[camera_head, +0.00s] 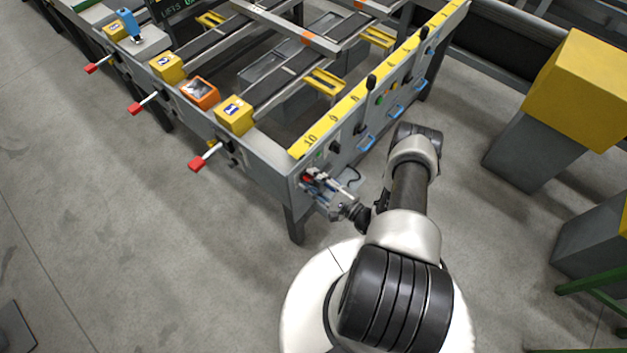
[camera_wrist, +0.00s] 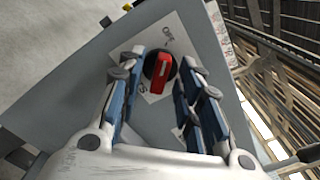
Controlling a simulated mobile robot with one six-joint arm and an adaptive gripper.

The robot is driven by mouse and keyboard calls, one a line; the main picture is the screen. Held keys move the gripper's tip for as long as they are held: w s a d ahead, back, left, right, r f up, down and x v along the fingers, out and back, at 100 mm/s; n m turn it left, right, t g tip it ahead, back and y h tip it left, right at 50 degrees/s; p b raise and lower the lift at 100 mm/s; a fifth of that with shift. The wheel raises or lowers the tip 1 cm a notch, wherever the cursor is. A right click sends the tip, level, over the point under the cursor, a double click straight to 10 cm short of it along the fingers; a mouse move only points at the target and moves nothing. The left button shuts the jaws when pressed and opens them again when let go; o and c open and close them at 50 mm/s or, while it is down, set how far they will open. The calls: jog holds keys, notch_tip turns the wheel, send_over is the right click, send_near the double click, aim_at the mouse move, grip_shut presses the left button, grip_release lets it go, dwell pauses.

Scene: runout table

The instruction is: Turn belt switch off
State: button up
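The belt switch (camera_wrist: 159,72) is a red handle on a round black base, set on a pale label plate with partly readable lettering on a grey panel. In the wrist view it sits between the two blue-padded fingers of my gripper (camera_wrist: 161,85). The fingers are spread on both sides of it, with visible gaps, and hold nothing. In the head view my gripper (camera_head: 315,182) is at the near end panel of the runout table (camera_head: 270,160), close to a small red part; the switch is mostly hidden there.
Red-handled levers (camera_head: 205,158) stick out along the table's left side. Black knobs and blue handles (camera_head: 367,143) line the right face. A grey pedestal with a yellow top (camera_head: 580,80) stands to the right.

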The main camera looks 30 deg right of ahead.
jog(key=v, duration=1.2)
jog(key=shift+r, duration=0.1)
jog(key=w+a+r+n+g+y, duration=0.1)
jog(key=a+r+n+g+y, duration=0.15)
jog(key=r+n+g, duration=0.45)
jog(key=w+a+r+n+g+y, duration=0.2)
jog(key=a+r+g, duration=0.15)
jog(key=r, duration=0.75)
jog(key=w+a+r+n+g+y, duration=0.1)
jog(key=a+r+n+g+y, duration=0.15)
jog(key=r+n+g, duration=0.4)
jog(key=s+a+r+n+t+h, duration=0.2)
jog(key=s+r+h, duration=0.4)
jog(key=r, duration=0.4)
jog(key=s+a+r+n+t+h, duration=0.2)
jog(key=s+a+r+n+h, duration=0.3)
jog(key=r, duration=0.6)
jog(key=shift+s+a+r+t+h, duration=0.25)
jog(key=shift+s+a+t+h, duration=0.25)
jog(key=shift+s+h, duration=0.45)
